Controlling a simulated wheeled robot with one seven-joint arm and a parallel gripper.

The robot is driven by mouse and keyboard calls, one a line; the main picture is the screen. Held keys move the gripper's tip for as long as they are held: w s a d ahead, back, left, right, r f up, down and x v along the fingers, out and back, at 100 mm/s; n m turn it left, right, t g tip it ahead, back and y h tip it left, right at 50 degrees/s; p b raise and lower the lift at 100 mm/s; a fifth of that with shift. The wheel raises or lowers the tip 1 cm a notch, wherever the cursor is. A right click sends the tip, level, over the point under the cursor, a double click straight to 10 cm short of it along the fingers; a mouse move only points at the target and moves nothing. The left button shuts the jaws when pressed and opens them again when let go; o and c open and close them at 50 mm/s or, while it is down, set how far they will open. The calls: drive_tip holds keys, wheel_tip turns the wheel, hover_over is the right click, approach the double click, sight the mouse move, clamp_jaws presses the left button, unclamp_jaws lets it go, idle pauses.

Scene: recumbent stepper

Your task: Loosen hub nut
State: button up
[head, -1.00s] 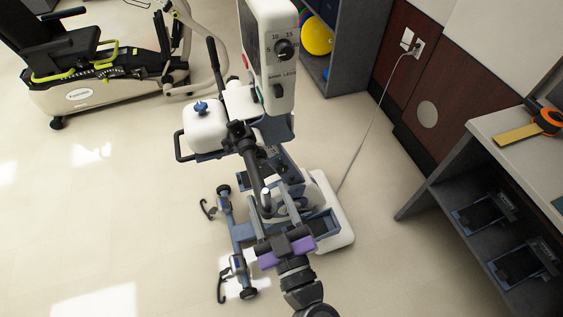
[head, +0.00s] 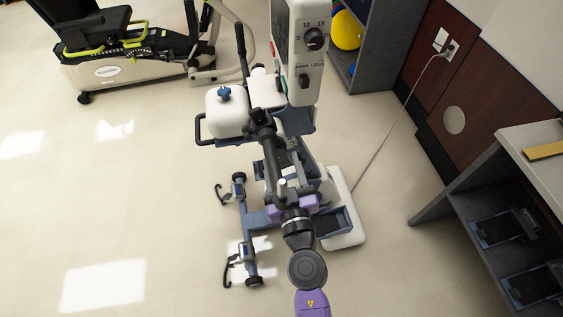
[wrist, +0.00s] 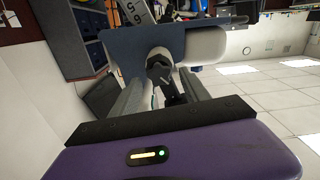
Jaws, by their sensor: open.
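The exercise machine (head: 262,150) stands mid-floor, with a white console (head: 304,60), a white box topped by a blue knob (head: 224,93) and a dark crank tube. My gripper (head: 288,190) is over its lower frame, partly hidden by my wrist. In the wrist view, my gripper (wrist: 163,82) is open, with one grey finger on each side of a dark hub-like part (wrist: 162,76) on a white housing (wrist: 200,45). I cannot tell whether the fingers touch that part. No nut can be clearly told apart in either view.
A recumbent stepper (head: 135,60) stands at the back left. A grey shelf unit (head: 490,215) is on the right, and a power cord (head: 385,140) runs from the machine to the wall outlet. The tiled floor at left is clear.

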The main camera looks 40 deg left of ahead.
drive_tip(key=shift+w+a, duration=0.25)
drive_tip(key=shift+a, duration=0.05)
drive_tip(key=shift+c, duration=0.4)
clamp_jaws()
